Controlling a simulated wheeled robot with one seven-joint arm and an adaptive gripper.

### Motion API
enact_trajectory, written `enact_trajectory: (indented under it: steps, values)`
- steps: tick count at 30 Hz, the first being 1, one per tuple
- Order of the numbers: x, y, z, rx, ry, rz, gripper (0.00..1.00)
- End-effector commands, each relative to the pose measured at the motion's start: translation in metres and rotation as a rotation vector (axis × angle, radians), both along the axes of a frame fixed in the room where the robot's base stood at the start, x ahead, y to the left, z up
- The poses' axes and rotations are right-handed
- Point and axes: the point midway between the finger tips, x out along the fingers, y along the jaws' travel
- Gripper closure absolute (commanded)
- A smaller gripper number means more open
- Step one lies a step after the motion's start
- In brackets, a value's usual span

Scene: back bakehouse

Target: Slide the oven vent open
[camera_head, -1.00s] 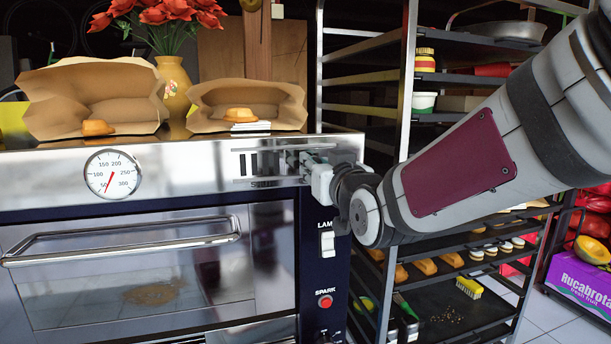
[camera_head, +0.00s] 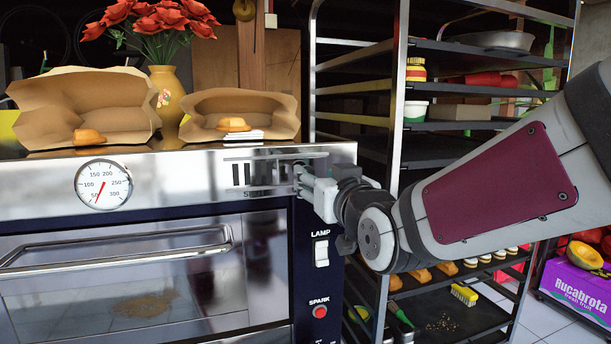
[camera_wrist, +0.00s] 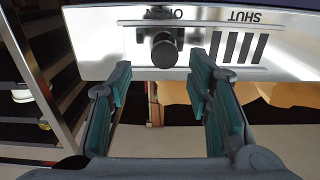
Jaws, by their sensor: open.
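The oven vent is a steel panel with a row of dark slots (camera_head: 262,174) at the oven's upper right. In the wrist view the panel is upside down: SHUT is at right, OPEN at left, with the slots (camera_wrist: 232,47) below SHUT. The black round vent knob (camera_wrist: 164,51) stands at the OPEN label. My gripper (camera_head: 302,177) is at the right end of the vent in the head view, where the knob is hard to make out. In the wrist view my gripper (camera_wrist: 158,72) is open, its fingers on either side of the knob's line, with nothing visibly held.
The oven (camera_head: 150,275) has a door handle (camera_head: 120,250), a dial (camera_head: 103,185), a lamp switch (camera_head: 321,252) and a red spark button (camera_head: 320,311). Paper bags (camera_head: 85,105) and a flower vase (camera_head: 170,90) stand on top. A tray rack (camera_head: 400,90) stands close at right.

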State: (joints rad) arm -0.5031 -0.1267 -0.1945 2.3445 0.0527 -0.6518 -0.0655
Motion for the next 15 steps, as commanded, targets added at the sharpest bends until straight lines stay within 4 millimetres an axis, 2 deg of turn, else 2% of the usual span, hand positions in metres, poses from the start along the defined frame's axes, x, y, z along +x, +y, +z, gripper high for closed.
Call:
enact_trajectory:
  steps: [6, 15]
  values:
    - [-0.043, -0.013, 0.002, 0.002, -0.004, -0.001, 0.54]
    - [-0.077, -0.023, 0.001, 0.001, -0.002, -0.002, 0.54]
